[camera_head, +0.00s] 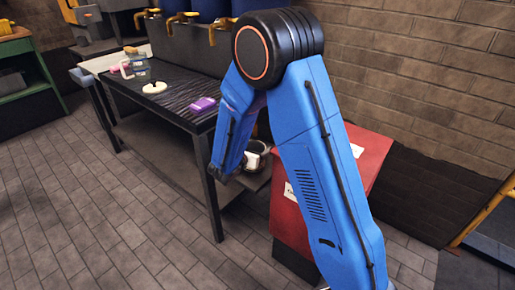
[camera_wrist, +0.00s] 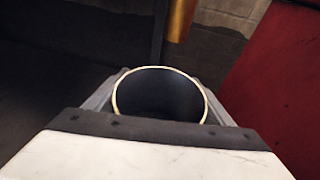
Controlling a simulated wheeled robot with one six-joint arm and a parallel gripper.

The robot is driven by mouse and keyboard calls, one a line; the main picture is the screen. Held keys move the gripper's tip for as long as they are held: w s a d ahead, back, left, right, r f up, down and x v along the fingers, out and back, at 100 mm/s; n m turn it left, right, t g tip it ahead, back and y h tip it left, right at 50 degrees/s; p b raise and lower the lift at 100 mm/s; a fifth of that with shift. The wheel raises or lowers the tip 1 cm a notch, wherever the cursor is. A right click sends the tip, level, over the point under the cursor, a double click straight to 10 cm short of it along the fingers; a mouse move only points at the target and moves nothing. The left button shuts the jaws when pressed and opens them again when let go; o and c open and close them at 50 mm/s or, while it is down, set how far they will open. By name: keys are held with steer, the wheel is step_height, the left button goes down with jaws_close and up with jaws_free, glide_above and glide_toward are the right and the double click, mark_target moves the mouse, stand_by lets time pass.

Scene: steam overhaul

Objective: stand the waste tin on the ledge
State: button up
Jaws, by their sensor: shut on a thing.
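My gripper (camera_wrist: 160,98) is shut on the waste tin (camera_wrist: 160,94), a round open vessel with a dark inside and a thin pale rim. I look into its mouth in the wrist view; its base is hidden. In the head view my gripper (camera_head: 252,160) is low, between the right end of the dark table and the red cabinet. A round grey rim (camera_head: 262,147) shows beside it, probably the tin, mostly covered by my arm. I cannot tell for certain which surface is the ledge, or whether the tin touches anything below.
A red cabinet (camera_head: 369,152) stands close on the right; its red side fills the wrist view's right (camera_wrist: 280,85). The dark table (camera_head: 150,100) carries a purple block (camera_head: 203,104), a white round piece (camera_head: 155,87) and a jar. Its lower shelf (camera_head: 165,150) looks mostly bare. The floor in front is clear.

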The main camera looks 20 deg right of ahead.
steer(key=shift+f, duration=0.1)
steer(key=o, duration=1.3)
steer(key=shift+s+a+r, duration=0.2)
steer(key=shift+a, duration=0.05)
steer(key=v, duration=1.1)
steer(key=shift+s+r, duration=0.1)
steer(key=shift+s, duration=0.15)
steer(key=shift+a, duration=0.1)
